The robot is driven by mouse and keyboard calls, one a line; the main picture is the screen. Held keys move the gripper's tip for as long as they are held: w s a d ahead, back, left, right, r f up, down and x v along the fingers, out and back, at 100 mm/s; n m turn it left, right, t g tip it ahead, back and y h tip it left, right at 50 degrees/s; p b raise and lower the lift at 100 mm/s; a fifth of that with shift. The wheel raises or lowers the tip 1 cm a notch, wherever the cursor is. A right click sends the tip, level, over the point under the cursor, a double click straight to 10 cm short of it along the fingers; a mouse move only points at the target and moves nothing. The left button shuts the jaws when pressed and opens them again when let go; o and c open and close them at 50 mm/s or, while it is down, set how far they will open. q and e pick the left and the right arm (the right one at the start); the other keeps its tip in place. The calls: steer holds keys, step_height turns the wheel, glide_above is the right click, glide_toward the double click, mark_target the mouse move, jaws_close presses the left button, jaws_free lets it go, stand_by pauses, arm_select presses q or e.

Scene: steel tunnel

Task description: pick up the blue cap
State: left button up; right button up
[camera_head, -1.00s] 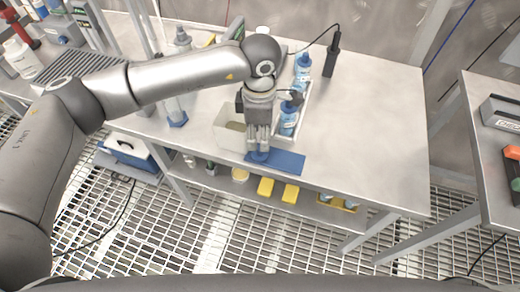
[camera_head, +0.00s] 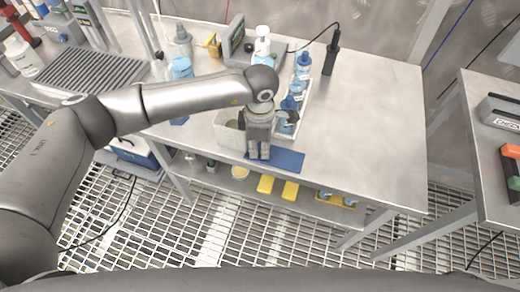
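My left gripper (camera_head: 259,156) points down over the left part of the blue mat (camera_head: 288,160) near the table's front edge. Its two fingers are close together. I cannot make out a blue cap at the fingertips, nor whether the fingers are fully shut. Bottles with blue tops (camera_head: 303,68) stand in a white tray (camera_head: 306,104) behind and right of the gripper; the wrist hides part of the tray. My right gripper is not in view.
A pale open bin (camera_head: 227,128) stands just left of the gripper. A white pump bottle (camera_head: 262,42) and a dark upright device (camera_head: 331,55) stand further back. The steel table's right part (camera_head: 375,130) is clear. A second table (camera_head: 485,140) is at the right.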

arm_select(q)
steer(key=c, duration=0.3)
steer(key=shift+r, duration=0.15)
steer(key=shift+r, duration=0.6)
steer(key=s+r+b, duration=0.1)
steer(key=s+r, duration=0.3)
steer(key=s+r+b, duration=0.1)
steer(key=s+r, duration=0.2)
steer(key=s, duration=0.2)
steer(key=s+r+b, duration=0.2)
steer(key=s+r, duration=0.2)
steer(key=s, duration=0.1)
steer(key=shift+a+r, duration=0.3)
steer(key=shift+a, duration=0.05)
